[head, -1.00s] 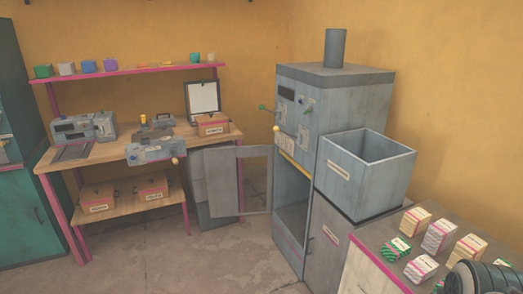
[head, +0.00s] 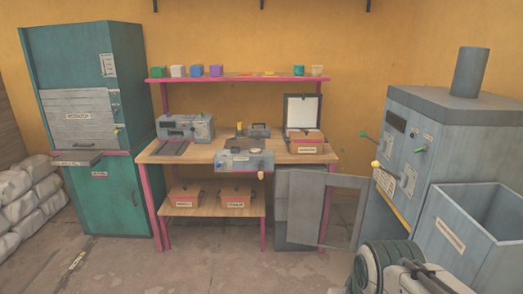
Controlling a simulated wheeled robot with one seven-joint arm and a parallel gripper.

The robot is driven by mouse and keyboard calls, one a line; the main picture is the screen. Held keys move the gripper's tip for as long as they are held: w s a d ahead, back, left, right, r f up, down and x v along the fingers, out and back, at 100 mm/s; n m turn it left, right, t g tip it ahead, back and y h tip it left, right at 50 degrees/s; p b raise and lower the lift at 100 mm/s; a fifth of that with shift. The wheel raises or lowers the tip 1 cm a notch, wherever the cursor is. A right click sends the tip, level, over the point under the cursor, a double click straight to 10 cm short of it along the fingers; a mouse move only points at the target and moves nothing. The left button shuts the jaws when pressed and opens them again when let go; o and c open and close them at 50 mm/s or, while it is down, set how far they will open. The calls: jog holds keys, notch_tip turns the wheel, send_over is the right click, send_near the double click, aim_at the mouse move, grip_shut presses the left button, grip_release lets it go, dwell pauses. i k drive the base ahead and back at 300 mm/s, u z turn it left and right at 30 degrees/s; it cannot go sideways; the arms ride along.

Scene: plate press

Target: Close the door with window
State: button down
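The grey door with window (head: 345,181) stands swung open to the left of the tall grey machine (head: 408,150). Its window shows the wall and floor behind it. The door's right edge is near the machine's front, and its left part overlaps a dark grey cabinet under the workbench. The machine's lower opening is mostly hidden by my arm and the view angle. Part of my arm shows at the bottom right, in front of the machine and below the door. My gripper's fingers are not visible, and I see no contact with the door.
A wooden workbench (head: 228,152) with small machines and boxes stands at the back. A teal cabinet (head: 112,200) and white sacks (head: 35,205) are on the left. A grey open bin (head: 455,240) stands at the lower right. The floor in front of the workbench is clear.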

aim_at(306, 187)
jog(key=u, duration=0.5)
jog(key=i, duration=1.65)
jog(key=z, duration=0.45)
jog(key=i, duration=1.45)
jog(key=z, duration=1.05)
jog(key=i, duration=0.25)
jog(key=z, duration=0.1)
